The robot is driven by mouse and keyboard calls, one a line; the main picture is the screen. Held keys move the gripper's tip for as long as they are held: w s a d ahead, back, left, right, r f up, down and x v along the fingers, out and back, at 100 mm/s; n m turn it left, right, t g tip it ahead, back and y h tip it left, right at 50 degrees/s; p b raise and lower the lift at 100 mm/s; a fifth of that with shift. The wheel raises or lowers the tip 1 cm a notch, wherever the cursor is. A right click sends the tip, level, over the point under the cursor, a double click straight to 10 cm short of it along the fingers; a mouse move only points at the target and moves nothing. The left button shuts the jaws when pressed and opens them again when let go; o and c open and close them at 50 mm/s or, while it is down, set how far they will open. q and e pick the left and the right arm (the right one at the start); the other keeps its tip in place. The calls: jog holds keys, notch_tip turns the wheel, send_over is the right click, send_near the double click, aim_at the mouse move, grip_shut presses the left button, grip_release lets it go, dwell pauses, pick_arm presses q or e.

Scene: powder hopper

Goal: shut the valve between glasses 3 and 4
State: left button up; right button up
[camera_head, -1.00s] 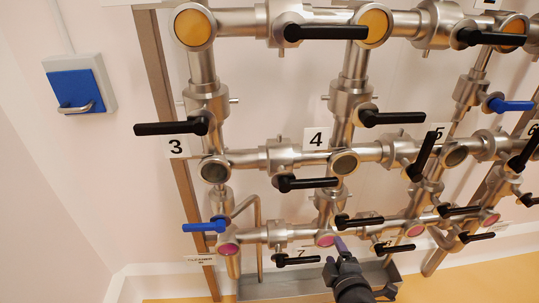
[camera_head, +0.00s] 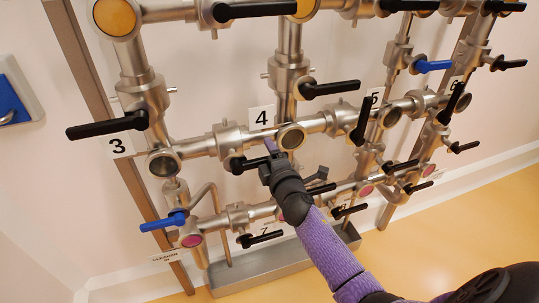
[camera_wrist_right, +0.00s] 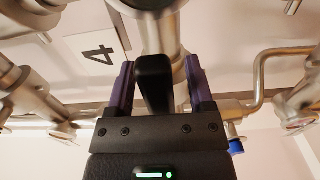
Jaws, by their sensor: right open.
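Sight glass 3 (camera_head: 163,163) and sight glass 4 (camera_head: 291,137) sit on the middle pipe row in the head view. Between them is a steel valve (camera_head: 230,138) with a black lever (camera_head: 243,164) pointing right, roughly along the pipe. My right gripper (camera_head: 272,152) is at the lever's free end, below glass 4, and hides that end. In the right wrist view, the black lever (camera_wrist_right: 154,82) stands between the two spread purple fingers (camera_wrist_right: 156,75), with a visible gap on the right; contact on the left is unclear. My left gripper is not in view.
Other black levers crowd around: one (camera_head: 328,89) above glass 4, one (camera_head: 110,126) above glass 3, one (camera_head: 264,238) on the lower row. A blue lever (camera_head: 163,222) is at lower left. A steel trough (camera_head: 240,277) lies beneath. The label 4 (camera_wrist_right: 98,50) shows in the wrist view.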

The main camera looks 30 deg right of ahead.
jog(key=shift+c, duration=0.3)
grip_shut()
dwell(1.1)
